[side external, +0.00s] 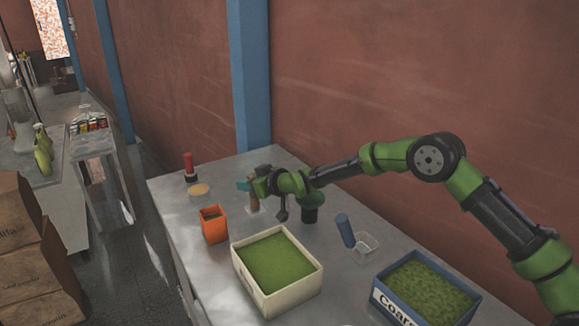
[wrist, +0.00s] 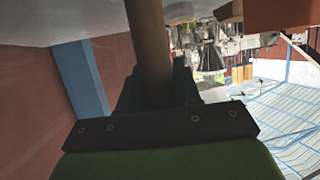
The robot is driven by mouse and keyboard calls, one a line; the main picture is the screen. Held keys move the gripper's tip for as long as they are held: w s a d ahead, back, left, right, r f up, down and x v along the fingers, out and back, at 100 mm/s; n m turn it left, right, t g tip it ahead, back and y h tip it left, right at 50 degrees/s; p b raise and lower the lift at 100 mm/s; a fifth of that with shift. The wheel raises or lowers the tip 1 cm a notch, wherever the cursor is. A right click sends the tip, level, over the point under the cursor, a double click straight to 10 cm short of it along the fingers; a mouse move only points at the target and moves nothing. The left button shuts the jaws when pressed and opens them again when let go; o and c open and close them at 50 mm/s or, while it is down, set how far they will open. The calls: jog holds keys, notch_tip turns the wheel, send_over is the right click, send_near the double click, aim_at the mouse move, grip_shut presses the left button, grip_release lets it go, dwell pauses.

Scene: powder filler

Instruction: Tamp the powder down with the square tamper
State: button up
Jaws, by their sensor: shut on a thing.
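My gripper (side external: 258,187) is shut on a brown wooden handle (side external: 253,200), left of the dark green stand-like part on the table. The handle also shows in the wrist view (wrist: 148,45), running between my fingers. It looks like the square tamper's handle; a pale flat patch (side external: 254,209) lies at its lower end, too small to tell whether it is the tamper's base. A white box of fine green powder (side external: 235,267) stands in front. An orange open box (side external: 212,229) stands at left; its inside is barely visible.
A blue box of coarse green powder (side external: 383,304) stands at front right. A clear scoop-like container with a blue handle (side external: 345,230) lies behind it. A red-handled tool (side external: 188,162) and a tan disc (side external: 198,189) are at the back left. The table's left front is clear.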

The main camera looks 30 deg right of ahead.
notch_tip(320, 180, up, 7)
jog(key=s+a+r, duration=0.1)
jog(key=a+r, duration=0.4)
jog(key=a, duration=0.8)
jog(key=shift+s+r, duration=0.15)
notch_tip(320, 180, down, 7)
jog(key=shift+r, duration=0.2)
dwell(0.4)
jog(key=shift+f, duration=0.1)
dwell(0.5)
